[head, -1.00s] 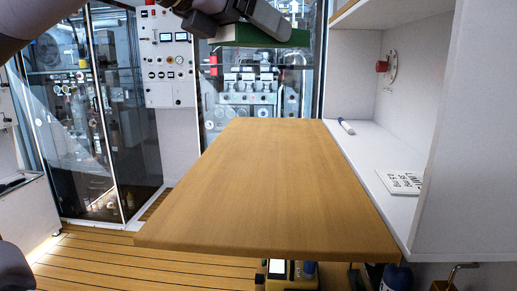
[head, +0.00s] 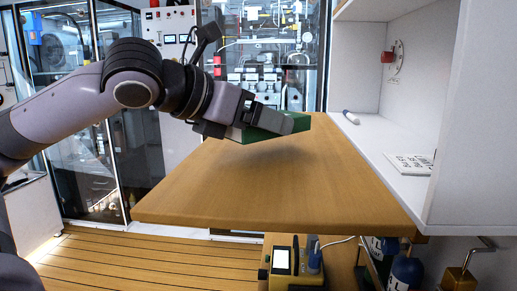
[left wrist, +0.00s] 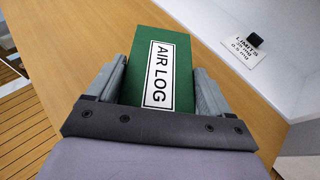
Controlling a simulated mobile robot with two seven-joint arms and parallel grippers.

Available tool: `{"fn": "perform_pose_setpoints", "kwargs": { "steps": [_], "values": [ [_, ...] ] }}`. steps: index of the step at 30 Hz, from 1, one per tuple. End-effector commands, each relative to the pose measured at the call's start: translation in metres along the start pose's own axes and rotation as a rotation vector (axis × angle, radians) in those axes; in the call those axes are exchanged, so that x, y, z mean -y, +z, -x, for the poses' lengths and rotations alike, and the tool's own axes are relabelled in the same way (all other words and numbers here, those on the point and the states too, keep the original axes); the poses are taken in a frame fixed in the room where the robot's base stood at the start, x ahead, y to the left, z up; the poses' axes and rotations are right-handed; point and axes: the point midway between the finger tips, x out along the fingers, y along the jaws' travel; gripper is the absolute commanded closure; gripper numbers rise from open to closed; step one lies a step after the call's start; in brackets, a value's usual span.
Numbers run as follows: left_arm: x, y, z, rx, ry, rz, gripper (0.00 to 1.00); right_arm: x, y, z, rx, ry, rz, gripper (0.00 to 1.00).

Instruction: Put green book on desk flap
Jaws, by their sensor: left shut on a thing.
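My left gripper (head: 262,120) reaches in from the left in the head view and is shut on the green book (head: 262,136). It holds the book over the far half of the wooden desk flap (head: 250,195). A shadow lies on the flap under the book, and I cannot tell whether they touch. In the left wrist view the green book (left wrist: 181,52) sits between the two fingers (left wrist: 160,92), with a white "AIR LOG" label facing the camera. My right gripper is not in view.
A white shelf unit (head: 445,110) stands right of the flap. Its lower shelf holds a white marker (head: 351,117) and a printed card (head: 411,162). A yellow device (head: 292,262) and blue bottles (head: 406,269) are below the flap. The flap's near part is clear.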

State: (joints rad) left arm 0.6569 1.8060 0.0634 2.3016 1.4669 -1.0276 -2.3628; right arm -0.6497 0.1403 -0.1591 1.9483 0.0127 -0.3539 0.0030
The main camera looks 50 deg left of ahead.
Motion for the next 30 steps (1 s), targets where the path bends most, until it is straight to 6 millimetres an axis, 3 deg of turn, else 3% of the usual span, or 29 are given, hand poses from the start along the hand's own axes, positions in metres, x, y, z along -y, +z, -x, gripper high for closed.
{"fn": "perform_pose_setpoints", "kwargs": {
  "steps": [1, 6, 20, 21, 22, 23, 30],
  "values": [
    [0.001, -0.011, -0.004, 0.004, -0.003, 0.000, 0.64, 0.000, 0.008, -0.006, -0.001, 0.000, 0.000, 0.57],
    [0.000, -0.029, -0.011, 0.004, -0.001, 0.000, 0.64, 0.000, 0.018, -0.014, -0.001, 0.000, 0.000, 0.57],
    [0.000, -0.034, -0.014, 0.003, 0.000, 0.000, 0.64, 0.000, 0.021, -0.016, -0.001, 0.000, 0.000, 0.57],
    [0.000, -0.035, -0.015, 0.000, 0.000, 0.000, 0.16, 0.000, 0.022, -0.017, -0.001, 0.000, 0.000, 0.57],
    [0.000, -0.034, -0.014, 0.000, 0.000, 0.000, 0.06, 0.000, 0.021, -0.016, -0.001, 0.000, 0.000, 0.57],
    [0.000, -0.034, -0.014, 0.000, 0.000, 0.000, 0.00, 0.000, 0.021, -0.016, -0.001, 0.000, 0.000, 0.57],
    [0.000, -0.034, -0.014, -0.001, 0.000, 0.000, 0.00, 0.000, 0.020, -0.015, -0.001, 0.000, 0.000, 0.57]
  ]
}}
